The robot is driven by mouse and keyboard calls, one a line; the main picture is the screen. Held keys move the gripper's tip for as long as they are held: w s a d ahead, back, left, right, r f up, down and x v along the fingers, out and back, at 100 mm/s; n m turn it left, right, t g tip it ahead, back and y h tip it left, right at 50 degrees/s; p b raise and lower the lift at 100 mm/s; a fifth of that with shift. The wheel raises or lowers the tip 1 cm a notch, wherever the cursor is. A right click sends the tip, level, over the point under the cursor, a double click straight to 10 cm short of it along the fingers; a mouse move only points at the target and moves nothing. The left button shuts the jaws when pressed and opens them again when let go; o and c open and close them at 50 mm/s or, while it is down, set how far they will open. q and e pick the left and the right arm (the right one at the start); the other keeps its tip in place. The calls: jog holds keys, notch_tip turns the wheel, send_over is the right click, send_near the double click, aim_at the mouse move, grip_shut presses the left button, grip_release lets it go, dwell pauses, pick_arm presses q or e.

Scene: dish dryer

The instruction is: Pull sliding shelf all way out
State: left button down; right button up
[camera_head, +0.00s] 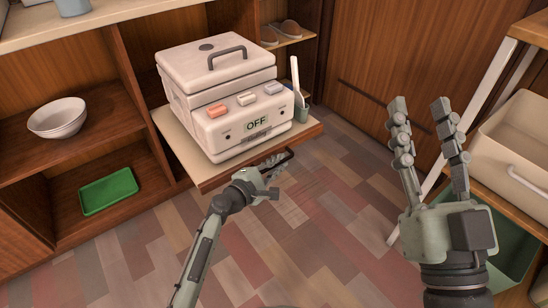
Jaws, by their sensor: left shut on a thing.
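The sliding shelf (187,157) is a light board with a brown front edge, standing partly out of the wooden cabinet. A white dish dryer (215,100) with a black top handle and an "OFF" display rests on it. A dark handle (288,155) is on the shelf's front edge. My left gripper (272,170) is at this handle and shut on it; its fingertips are partly hidden. My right gripper (420,105) is raised at the right, open and empty, its fingers pointing up, away from the shelf.
A cup (301,112) with a white utensil stands beside the dryer on the shelf. A white bowl (58,118) and green tray (107,190) sit in the left compartments. A white bin (515,150) on a rack is at the right. The floor before the shelf is clear.

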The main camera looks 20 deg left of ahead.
pick_arm(q)
jog(key=shift+s, duration=0.1)
pick_arm(e)
jog(key=shift+f, duration=0.2)
pick_arm(q)
jog(key=shift+r, duration=0.1)
jog(key=c, duration=1.6)
grip_release()
jog(key=shift+s+d, duration=0.1)
pick_arm(e)
jog(key=shift+f, duration=0.1)
pick_arm(q)
jog(key=v, duration=1.1)
jog(key=shift+s, duration=0.35)
jog(key=shift+r, duration=0.1)
